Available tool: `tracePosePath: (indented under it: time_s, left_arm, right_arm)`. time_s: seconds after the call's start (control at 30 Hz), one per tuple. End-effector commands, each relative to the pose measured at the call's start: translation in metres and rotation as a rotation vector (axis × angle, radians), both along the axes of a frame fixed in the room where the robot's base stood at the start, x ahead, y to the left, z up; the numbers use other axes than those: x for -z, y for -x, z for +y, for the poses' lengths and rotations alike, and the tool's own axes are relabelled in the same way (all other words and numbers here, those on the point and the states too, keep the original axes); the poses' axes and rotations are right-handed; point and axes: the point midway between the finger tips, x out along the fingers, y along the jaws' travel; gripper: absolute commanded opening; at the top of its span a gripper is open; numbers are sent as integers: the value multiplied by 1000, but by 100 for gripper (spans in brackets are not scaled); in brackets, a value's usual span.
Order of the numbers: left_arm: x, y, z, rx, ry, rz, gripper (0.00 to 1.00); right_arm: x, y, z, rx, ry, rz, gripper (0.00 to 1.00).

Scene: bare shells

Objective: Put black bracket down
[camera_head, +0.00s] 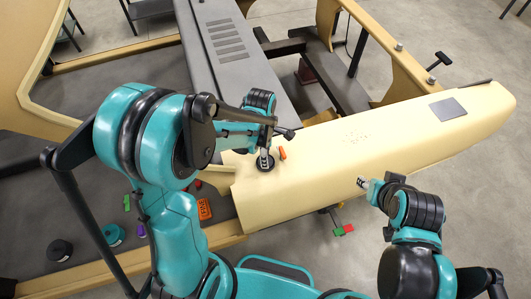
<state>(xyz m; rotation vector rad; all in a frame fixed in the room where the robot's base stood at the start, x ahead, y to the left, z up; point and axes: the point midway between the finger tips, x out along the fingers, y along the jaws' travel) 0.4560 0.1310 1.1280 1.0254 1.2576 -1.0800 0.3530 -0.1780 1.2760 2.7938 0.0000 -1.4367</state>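A small dark piece, which looks like the black bracket (259,165), is at the tips of my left gripper (265,160). The gripper points down at the left part of the beige shell's top (325,170). Its fingers look close together on the dark piece, and they hide part of it. I cannot tell whether the piece touches the shell. My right gripper (362,183) is above the shell's front edge, away from the bracket. It looks empty, but its opening is too small to judge.
An orange piece (282,153) lies just right of the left gripper. A black cylinder (60,250), a teal roll (113,235) and an orange part (204,209) lie on the grey floor panel at left.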

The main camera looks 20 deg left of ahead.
Motion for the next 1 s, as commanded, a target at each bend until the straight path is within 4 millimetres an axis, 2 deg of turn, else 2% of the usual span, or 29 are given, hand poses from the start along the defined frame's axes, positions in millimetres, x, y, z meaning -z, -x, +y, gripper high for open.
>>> tracePosePath:
  time_s: [0.23,0.37,0.7,0.83,1.0]
  left_arm:
    - [-3,0,0,0,0,0,52]
    - [-15,0,0,0,0,0,52]
    - [-90,1,4,0,0,0,52]
    - [-111,1,5,0,0,0,52]
    - [-126,2,6,13,0,-6,52]
  right_arm:
    - [-3,0,0,0,0,0,40]
    - [-10,0,0,0,0,0,40]
    - [-16,0,0,0,0,0,40]
    - [-17,0,0,0,0,0,40]
    - [-18,0,0,0,0,0,40]
